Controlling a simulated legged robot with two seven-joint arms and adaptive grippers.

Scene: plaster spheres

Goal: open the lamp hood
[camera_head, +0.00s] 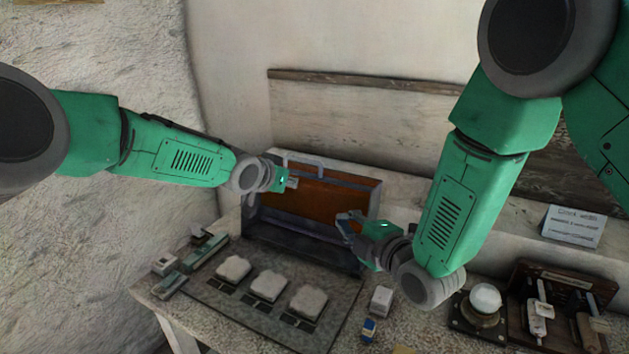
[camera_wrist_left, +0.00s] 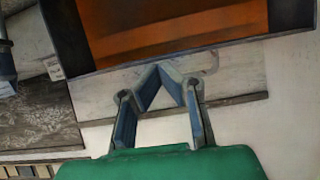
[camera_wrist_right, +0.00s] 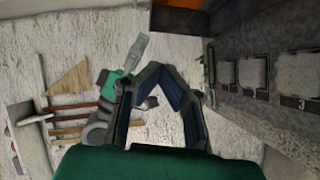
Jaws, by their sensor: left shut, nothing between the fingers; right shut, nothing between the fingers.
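The lamp hood (camera_head: 335,192) is a dark-framed box with an orange-brown panel, standing at the back of the workbench. A pale grey bar handle (camera_head: 303,163) rises from its top edge. My left gripper (camera_head: 293,181) is shut and empty, in front of the panel's upper left as seen from the head; contact cannot be told. My right gripper (camera_head: 345,219) is shut and empty, near the hood's right side, covering part of it.
A grey board (camera_head: 225,296) with three pale slabs (camera_head: 268,286) lies before the hood. Small blocks (camera_head: 380,300) stand at its right. A white ball on a stand (camera_head: 485,298), a dark tool rack (camera_head: 560,300) and a sign (camera_head: 572,226) are further right.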

